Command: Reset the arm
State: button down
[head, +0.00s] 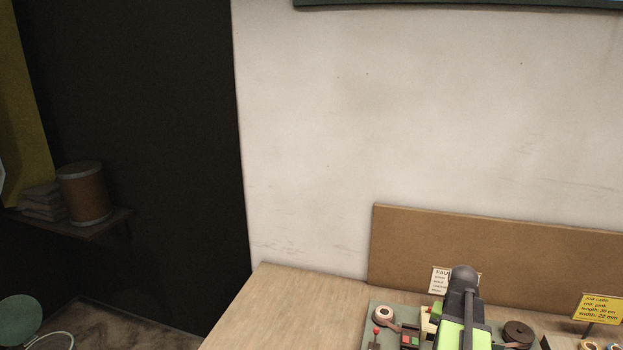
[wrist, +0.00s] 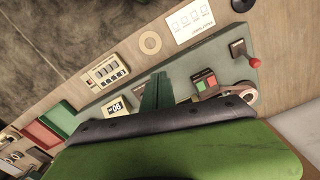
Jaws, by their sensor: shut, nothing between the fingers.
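My gripper (wrist: 155,92) shows in the wrist view as two dark green fingers side by side, shut with nothing between them. They stick out past a dark rim and a broad green body that fills the bottom of that view. Below them is the grey-green tape-winding station (wrist: 96,102). In the head view my green and black arm reaches over the station (head: 378,309) at the lower right; the fingers cannot be made out there. A tape roll (head: 384,315) and a red-knobbed lever (head: 376,331) are left of the arm. The lever also shows in the wrist view (wrist: 254,62).
A dark brown roll (head: 517,333) lies right of my arm. A yellow job card (head: 599,308) stands farther right, reading pink, 30 cm, 22 mm. A brown board (head: 500,247) stands along the wall. The table's left part (head: 275,305) is bare.

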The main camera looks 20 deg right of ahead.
jog(key=w+a+f+n+b, duration=0.25)
jog(key=w+a, duration=0.35)
jog(key=a, duration=0.4)
jog(key=w+a+f+n+b, duration=0.25)
jog(key=w+a, duration=0.25)
jog(key=a, duration=0.5)
jog(key=a+f+n+b, duration=0.3)
jog(key=a+n, duration=0.2)
jog(key=a, duration=1.6)
jog(key=shift+w+a+f+n, duration=0.2)
jog(key=shift+a+f+n, duration=0.1)
jog(key=shift+f, duration=0.1)
